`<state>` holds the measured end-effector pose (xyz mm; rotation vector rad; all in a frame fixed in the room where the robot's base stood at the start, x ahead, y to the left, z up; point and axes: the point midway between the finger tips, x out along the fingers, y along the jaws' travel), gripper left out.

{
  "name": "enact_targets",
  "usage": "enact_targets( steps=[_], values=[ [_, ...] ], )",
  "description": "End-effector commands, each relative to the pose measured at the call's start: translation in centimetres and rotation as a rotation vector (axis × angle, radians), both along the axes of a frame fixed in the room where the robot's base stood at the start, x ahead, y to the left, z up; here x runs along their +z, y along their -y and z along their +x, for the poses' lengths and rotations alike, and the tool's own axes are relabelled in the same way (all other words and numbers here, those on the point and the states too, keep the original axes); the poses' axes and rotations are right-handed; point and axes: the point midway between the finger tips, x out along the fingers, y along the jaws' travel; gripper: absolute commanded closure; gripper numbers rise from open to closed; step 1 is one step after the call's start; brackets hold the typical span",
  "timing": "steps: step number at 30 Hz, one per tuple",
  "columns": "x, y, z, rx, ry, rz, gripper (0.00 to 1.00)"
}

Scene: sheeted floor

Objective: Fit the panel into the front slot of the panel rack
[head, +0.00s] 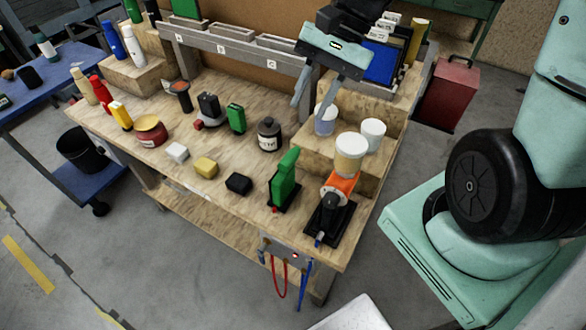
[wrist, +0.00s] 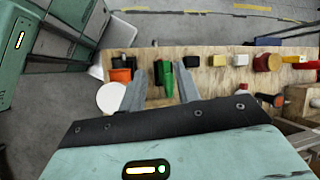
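A flat blue panel (head: 382,62) stands upright at the back right of the bench, partly hidden behind my gripper. Dark upright pieces with white labels (head: 388,24) stand at that corner; they may belong to the panel rack, but its slots cannot be made out. My gripper (head: 318,110) is open and empty, with its fingers apart above the right part of the bench, in front of and left of the blue panel. In the wrist view my gripper (wrist: 161,70) also shows open, with a green tool seen beyond its fingers. The blue panel is not recognisable there.
White-lidded jars (head: 351,153) stand on a wooden step (head: 390,150) below my gripper. A grey bin rail (head: 232,50) runs along the back. A red box (head: 449,95) stands right of the bench.

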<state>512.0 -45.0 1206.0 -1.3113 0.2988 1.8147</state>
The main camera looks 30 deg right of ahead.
Motion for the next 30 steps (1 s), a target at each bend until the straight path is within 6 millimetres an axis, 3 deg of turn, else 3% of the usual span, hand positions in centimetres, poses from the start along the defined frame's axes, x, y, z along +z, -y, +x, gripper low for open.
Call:
enact_targets(
  steps=[1, 6, 15, 21, 30],
  values=[
    [-0.2, -1.8, -1.4, 0.141, 0.034, -0.043, 0.67],
    [-0.7, -5.8, -5.3, 0.586, 0.168, -0.164, 0.67],
    [-0.7, -9.9, -10.9, 1.262, 0.418, -0.284, 0.67],
    [-0.6, -10.8, -12.2, 1.44, 0.494, -0.304, 0.67],
    [-0.6, -10.9, -12.3, 1.452, 0.498, -0.307, 0.67]
  ],
)
